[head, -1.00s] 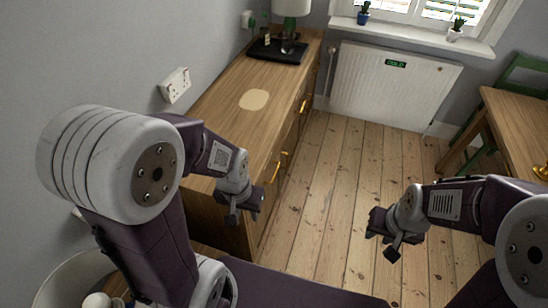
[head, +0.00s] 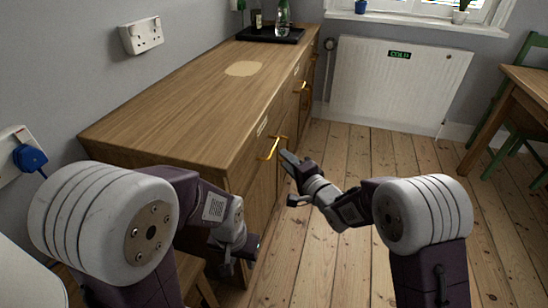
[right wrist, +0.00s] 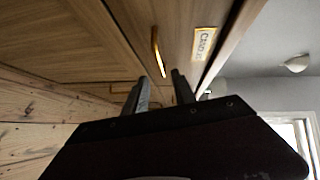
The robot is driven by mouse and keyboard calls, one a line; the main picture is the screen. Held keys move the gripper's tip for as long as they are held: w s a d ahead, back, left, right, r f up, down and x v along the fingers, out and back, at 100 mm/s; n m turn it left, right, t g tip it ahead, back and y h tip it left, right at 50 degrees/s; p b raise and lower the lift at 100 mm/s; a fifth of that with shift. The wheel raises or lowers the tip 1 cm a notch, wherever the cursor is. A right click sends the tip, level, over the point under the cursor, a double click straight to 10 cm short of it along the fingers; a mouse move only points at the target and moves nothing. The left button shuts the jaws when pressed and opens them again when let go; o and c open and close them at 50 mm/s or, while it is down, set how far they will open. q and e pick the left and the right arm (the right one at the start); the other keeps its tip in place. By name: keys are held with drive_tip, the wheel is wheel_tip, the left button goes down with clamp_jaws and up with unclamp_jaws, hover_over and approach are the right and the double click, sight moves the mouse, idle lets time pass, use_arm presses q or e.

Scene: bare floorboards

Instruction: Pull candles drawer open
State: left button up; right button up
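A long wooden sideboard (head: 170,130) stands along the left wall. Its near drawer has a brass handle (head: 268,149) and a small label (head: 262,126). In the right wrist view a label (right wrist: 204,43) reads "Candles", beside a brass handle (right wrist: 157,52). The drawer looks shut. My right gripper (head: 290,179) is open and empty, just right of the near handle and apart from it. In its wrist view the two fingers (right wrist: 161,88) point towards the handle, which lies beyond the tips. My left gripper (head: 240,257) hangs low by the sideboard's near end; its opening is unclear.
Further brass handles (head: 300,87) are along the sideboard front. A black tray (head: 270,35) with bottles sits at its far end. A white radiator (head: 395,85) is behind, and a table (head: 530,80) with green chair is right. Floorboards (head: 350,265) are clear.

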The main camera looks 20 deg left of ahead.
sight(274, 147)
drive_tip(key=b+x, duration=0.2)
drive_tip(key=x, duration=0.6)
drive_tip(key=shift+w+f, duration=0.15)
drive_tip(key=shift+w, duration=0.05)
drive_tip(key=shift+w+a, duration=0.2)
drive_tip(key=shift+a, duration=0.05)
clamp_jaws()
idle(0.9)
